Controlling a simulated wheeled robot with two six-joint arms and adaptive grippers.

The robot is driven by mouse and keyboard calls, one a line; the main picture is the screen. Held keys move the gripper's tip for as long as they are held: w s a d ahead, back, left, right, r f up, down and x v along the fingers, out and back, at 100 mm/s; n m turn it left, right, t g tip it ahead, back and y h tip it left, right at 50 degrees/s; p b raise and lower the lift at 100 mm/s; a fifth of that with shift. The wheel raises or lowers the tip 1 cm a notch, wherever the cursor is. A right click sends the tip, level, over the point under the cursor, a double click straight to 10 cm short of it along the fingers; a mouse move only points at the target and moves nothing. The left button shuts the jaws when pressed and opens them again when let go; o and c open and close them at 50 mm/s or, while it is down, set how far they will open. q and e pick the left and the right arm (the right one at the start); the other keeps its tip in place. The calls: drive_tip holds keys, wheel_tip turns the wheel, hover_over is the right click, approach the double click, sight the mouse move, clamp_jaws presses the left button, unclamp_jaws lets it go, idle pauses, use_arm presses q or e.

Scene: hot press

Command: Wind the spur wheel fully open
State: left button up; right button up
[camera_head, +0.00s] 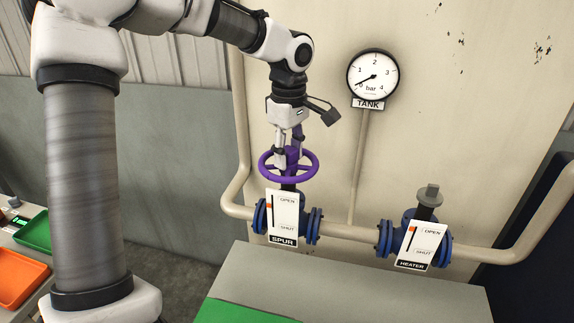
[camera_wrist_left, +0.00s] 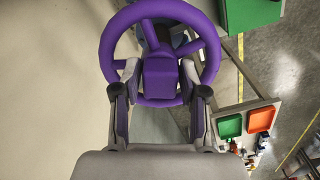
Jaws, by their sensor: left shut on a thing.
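The purple spur wheel (camera_head: 315,161) sits level on top of the spur valve (camera_head: 259,215). My left gripper (camera_head: 288,157) comes down from above and is shut on the wheel's raised purple hub block. In the left wrist view, the wheel rim (camera_wrist_left: 107,48) and spokes surround the hub block (camera_wrist_left: 160,78), which sits between both fingertips (camera_wrist_left: 160,75). On the SPUR plate (camera_head: 283,225), the orange marker (camera_head: 270,206) is near the OPEN end. My right gripper is out of view.
The heater valve (camera_head: 385,240) stands to the right with a bare grey stem (camera_head: 428,196); its plate's marker is near OPEN. The TANK gauge (camera_head: 372,74) needle points low left, near zero. Green (camera_head: 36,231) and orange (camera_head: 22,277) trays lie at the left.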

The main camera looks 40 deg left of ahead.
use_arm(q)
drive_tip(key=n+b, duration=0.2)
drive_tip(key=n, duration=0.2)
drive_tip(key=n+b, duration=0.2)
drive_tip(key=n, duration=0.3)
drive_tip(key=n+b, duration=0.2)
drive_tip(key=n, duration=0.3)
drive_tip(key=shift+f+b, duration=0.4)
drive_tip(key=f+n+b, duration=0.1)
drive_tip(key=b, duration=0.2)
drive_tip(key=shift+w+a+n, duration=0.1)
drive_tip(key=shift+n, duration=0.3)
drive_tip(key=r+n+b, duration=0.1)
drive_tip(key=b, duration=0.9)
drive_tip(key=shift+r, duration=0.4)
drive_tip(key=o, duration=1)
drive_tip(key=shift+c, duration=0.2)
